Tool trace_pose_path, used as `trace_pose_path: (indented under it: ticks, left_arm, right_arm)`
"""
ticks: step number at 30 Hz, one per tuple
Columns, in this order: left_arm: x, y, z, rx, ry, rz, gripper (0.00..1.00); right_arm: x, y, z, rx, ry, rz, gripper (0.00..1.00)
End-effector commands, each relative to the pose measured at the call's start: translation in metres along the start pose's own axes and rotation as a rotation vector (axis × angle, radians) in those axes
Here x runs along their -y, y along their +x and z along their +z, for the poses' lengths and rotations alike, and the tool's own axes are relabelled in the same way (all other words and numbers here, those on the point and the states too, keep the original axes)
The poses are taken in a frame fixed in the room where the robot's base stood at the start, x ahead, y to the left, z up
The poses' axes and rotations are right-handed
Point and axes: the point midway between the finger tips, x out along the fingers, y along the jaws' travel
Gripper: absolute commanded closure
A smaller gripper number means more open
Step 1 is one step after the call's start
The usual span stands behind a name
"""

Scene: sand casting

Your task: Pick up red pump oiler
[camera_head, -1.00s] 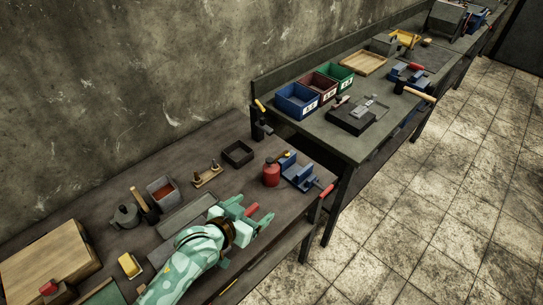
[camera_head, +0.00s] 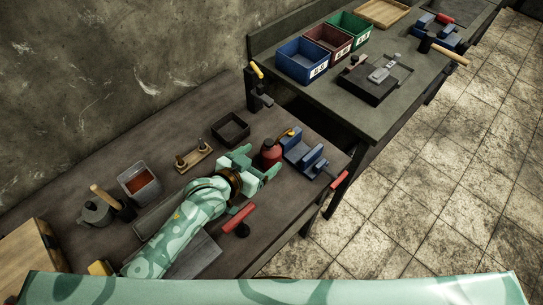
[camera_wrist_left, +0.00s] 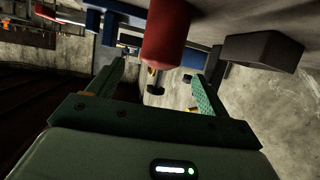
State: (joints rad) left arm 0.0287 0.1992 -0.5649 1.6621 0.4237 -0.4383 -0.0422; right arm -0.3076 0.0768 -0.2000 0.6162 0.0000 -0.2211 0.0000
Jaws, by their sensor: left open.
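The red pump oiler (camera_head: 270,153) stands upright on the near workbench, just left of a blue vise (camera_head: 304,153). My left gripper (camera_head: 262,168) is open, low over the bench, with its fingers pointing toward the oiler and close to it. In the left wrist view, which looks upside down, the red oiler (camera_wrist_left: 167,32) hangs from the top, ahead of the open fingers (camera_wrist_left: 158,78) and roughly in line with the gap between them. I cannot tell whether either finger touches it. My right gripper is out of view.
A dark square tray (camera_head: 231,128) and a small wooden rack (camera_head: 194,157) stand behind the gripper. A red-handled tool (camera_head: 238,218) lies beside my arm. A bin with red contents (camera_head: 139,184) is at left. A second bench holds blue, red and green bins (camera_head: 302,64).

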Motion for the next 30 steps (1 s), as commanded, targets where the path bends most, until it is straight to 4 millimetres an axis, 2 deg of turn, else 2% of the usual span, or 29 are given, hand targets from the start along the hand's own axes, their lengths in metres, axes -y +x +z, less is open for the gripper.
trace_pose_path:
  ticks: [1,8,16,19,25,26,30]
  left_arm:
    - [0.000,0.004,0.010,0.001,-0.001,0.000,0.21]
    - [0.000,0.026,0.006,-0.002,0.000,0.000,0.21]
    - [0.000,0.071,0.007,-0.002,0.000,0.000,0.21]
    - [0.000,0.077,0.006,-0.001,0.001,0.000,0.21]
    - [0.000,0.077,0.005,-0.001,0.001,0.000,0.21]
    - [0.000,0.077,0.005,-0.001,0.001,0.000,0.27]
    - [0.000,0.077,0.005,-0.001,0.000,0.000,0.66]
  right_arm:
    - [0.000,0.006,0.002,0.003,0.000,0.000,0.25]
    - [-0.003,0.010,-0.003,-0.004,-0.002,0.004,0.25]
    - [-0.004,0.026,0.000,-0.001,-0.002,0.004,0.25]
    - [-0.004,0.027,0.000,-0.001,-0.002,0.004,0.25]
    - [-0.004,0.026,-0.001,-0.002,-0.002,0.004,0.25]
    - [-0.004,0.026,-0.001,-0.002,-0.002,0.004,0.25]
    - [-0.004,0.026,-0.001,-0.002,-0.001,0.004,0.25]
